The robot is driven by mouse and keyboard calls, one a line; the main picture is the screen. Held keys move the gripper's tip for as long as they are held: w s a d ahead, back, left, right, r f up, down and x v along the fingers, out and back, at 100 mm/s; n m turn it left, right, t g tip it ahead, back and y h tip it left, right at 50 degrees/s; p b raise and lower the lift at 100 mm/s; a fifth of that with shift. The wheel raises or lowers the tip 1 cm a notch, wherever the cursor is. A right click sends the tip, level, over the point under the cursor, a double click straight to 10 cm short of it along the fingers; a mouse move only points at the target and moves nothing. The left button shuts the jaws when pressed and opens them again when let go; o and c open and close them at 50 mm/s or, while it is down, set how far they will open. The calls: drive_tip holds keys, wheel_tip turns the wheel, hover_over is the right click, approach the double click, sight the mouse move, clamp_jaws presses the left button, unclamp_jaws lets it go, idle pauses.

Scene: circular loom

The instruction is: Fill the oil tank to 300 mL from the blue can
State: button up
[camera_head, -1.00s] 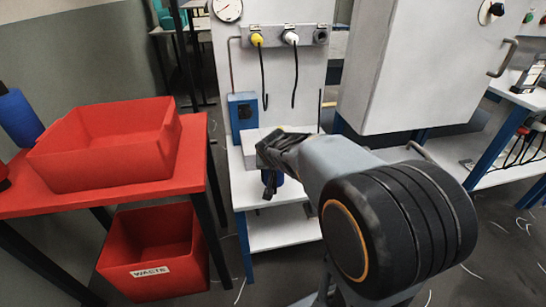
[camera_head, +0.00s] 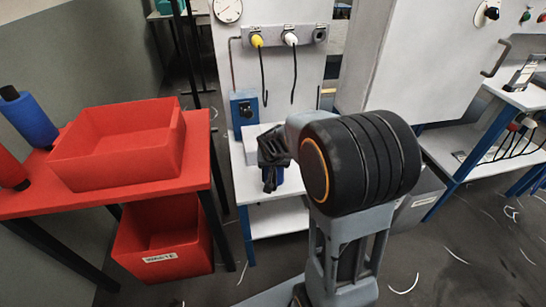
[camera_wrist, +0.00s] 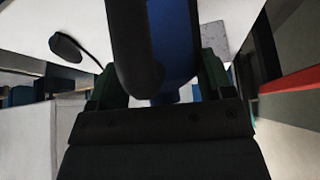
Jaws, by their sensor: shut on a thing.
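The blue can (camera_wrist: 178,35) is in my gripper (camera_head: 271,160), its blue body and black handle filling the upper middle of the wrist view. My gripper (camera_wrist: 155,85) is shut on it. In the head view only a little of the blue can (camera_head: 279,176) shows below the dark jaws, in front of the white bench. I cannot tell for sure which thing is the oil tank. A small blue box (camera_head: 243,108) with a dark mark stands at the back left of that bench, and a pale block (camera_head: 251,133) is beside the gripper. No fill level is readable.
A red table (camera_head: 195,150) with a red bin (camera_head: 115,165) stands at left; a red waste bin (camera_head: 165,258) is below. A gauge (camera_head: 228,9) and yellow and white plugs (camera_head: 257,40) are on the panel. A large white cabinet (camera_head: 410,60) stands at right.

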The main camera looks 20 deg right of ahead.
drive_tip(key=shift+r+g+y+p, duration=0.5)
drive_tip(key=shift+r+g+p, duration=0.6)
drive_tip(key=shift+p, duration=3.25)
drive_tip(key=shift+f, duration=0.3)
drive_tip(key=shift+b, duration=0.35)
drive_tip(key=shift+s+f, duration=0.1)
drive_tip(key=shift+r+p, duration=0.35)
drive_tip(key=shift+p, duration=0.25)
drive_tip(key=shift+w+r+g+y+p, duration=0.25)
drive_tip(key=shift+r+g+p, duration=0.7)
drive_tip(key=shift+p, duration=1.5)
drive_tip(key=shift+d+r+p, duration=0.1)
drive_tip(key=shift+r+p, duration=0.05)
drive_tip(key=shift+p, duration=0.45)
drive_tip(key=shift+w+r+g+y+p, duration=0.15)
drive_tip(key=shift+g+y+p, duration=0.1)
drive_tip(key=shift+g+p, duration=0.1)
